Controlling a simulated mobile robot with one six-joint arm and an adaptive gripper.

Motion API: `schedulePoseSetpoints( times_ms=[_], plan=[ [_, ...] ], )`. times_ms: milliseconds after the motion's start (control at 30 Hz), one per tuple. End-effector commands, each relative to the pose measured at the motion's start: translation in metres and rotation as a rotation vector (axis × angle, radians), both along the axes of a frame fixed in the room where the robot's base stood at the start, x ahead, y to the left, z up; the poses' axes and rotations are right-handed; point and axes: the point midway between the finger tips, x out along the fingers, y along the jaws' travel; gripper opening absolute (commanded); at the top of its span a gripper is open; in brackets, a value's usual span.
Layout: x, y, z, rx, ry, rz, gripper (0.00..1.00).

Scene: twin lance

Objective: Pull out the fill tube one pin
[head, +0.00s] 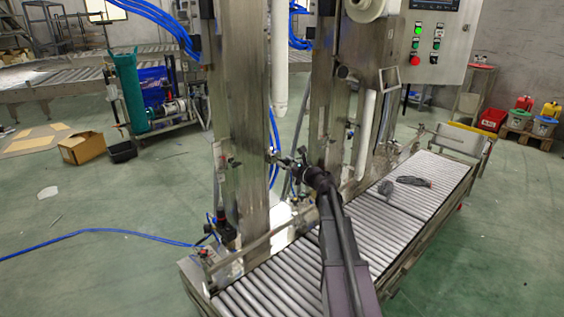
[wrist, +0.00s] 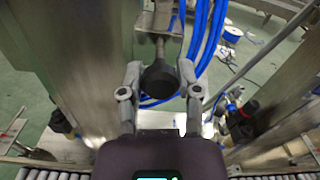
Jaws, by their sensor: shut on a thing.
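The pin shows in the wrist view as a dark round knob (wrist: 159,84) on a short metal shaft (wrist: 160,48). The shaft runs up to a steel bracket (wrist: 158,20). My gripper (wrist: 160,74) has one finger on each side of the knob and is shut on it. In the head view my gripper (head: 299,163) is at the steel columns, above the roller conveyor. The pin is too small and covered there to make out clearly. How far the shaft sits in the bracket cannot be told.
Steel columns (head: 238,110) stand close to my arm. White tubes (head: 280,60) hang beside them. Blue hoses (wrist: 208,40) run just behind the knob. The roller conveyor (head: 410,215) lies below, with a grey tool-like object (head: 413,181) on it. A control panel (head: 430,45) is at upper right.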

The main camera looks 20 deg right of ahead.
Motion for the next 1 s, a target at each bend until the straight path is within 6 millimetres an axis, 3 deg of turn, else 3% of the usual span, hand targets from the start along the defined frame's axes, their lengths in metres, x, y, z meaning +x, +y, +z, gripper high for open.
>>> schedulePoseSetpoints(
  times_ms=[267,300,400,1000],
  plan=[
    [-0.0043,-0.0015,-0.0004,-0.001,0.001,0.0,0.0],
    [-0.0046,-0.0015,-0.0004,-0.001,0.001,0.0,0.49],
    [-0.0045,-0.0015,-0.0004,-0.001,0.001,0.0,0.79],
    [-0.0104,-0.0041,0.0,0.0,0.0,-0.001,0.79]
  ],
)
